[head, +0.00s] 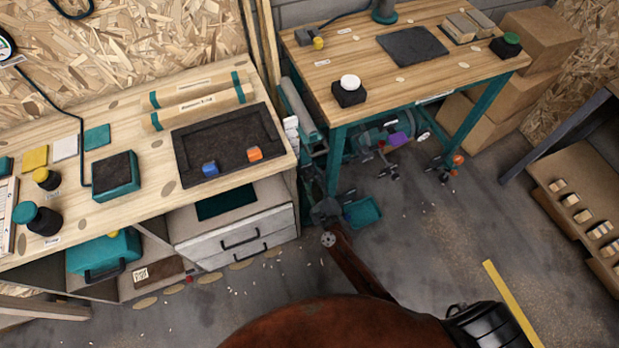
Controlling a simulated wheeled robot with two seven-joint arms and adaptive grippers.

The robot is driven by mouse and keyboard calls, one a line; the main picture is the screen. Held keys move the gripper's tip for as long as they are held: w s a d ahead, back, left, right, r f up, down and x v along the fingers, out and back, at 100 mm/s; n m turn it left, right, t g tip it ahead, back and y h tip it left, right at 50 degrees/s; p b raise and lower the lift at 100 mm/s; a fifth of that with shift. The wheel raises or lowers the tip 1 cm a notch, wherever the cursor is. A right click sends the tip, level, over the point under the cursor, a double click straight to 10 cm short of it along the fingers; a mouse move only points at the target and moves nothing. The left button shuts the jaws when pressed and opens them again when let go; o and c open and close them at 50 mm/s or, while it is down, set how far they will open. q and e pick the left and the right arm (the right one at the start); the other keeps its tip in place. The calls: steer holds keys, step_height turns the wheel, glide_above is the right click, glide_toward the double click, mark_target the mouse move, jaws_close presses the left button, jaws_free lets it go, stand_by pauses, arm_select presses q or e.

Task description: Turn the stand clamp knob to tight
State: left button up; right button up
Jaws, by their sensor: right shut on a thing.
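My right gripper (326,212) is small and dark at the end of my brown arm, low between the two benches. It is shut at the dark stand clamp beside a teal tray. The clamp knob is hidden by the fingers, and I cannot make out which way it is turned. My left gripper is not in view.
The teal tray (362,212) lies just right of my gripper. The right bench (375,75) has a teal leg close behind it. The left bench (120,200) has grey drawers (235,235) to the left. Open floor (420,240) lies to the right.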

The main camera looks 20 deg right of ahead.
steer(key=shift+a+f, duration=0.1)
steer(key=o, duration=1.2)
steer(key=shift+c, duration=0.2)
steer(key=shift+s, duration=0.1)
steer(key=s, duration=1.1)
steer(key=shift+s+d, duration=0.25)
steer(key=shift+s, duration=0.15)
